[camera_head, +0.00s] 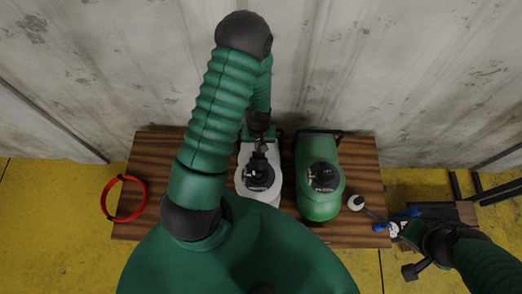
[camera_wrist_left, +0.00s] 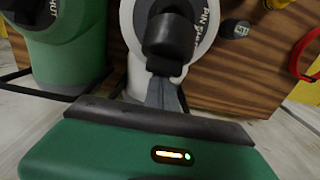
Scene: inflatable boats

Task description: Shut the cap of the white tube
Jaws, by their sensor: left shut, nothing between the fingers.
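The white tube (camera_head: 275,189) stands on the wooden table, left of a green one; it also shows in the wrist view (camera_wrist_left: 128,22). Its black cap (camera_head: 259,178) sits over the round lettered top, and in the wrist view the cap (camera_wrist_left: 168,35) is a dark cylinder. I cannot tell whether it is fully shut. My left gripper (camera_head: 262,149) reaches over from behind, shut and empty. In the wrist view its fingertips (camera_wrist_left: 165,84) are right by the cap; contact is unclear. My right gripper (camera_head: 417,252) is at the right, its fingers unclear.
The green tube (camera_head: 307,200) with a black lettered cap stands close to the right of the white one. A red ring (camera_head: 144,199) lies on the left of the table (camera_head: 220,232). A wall is behind.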

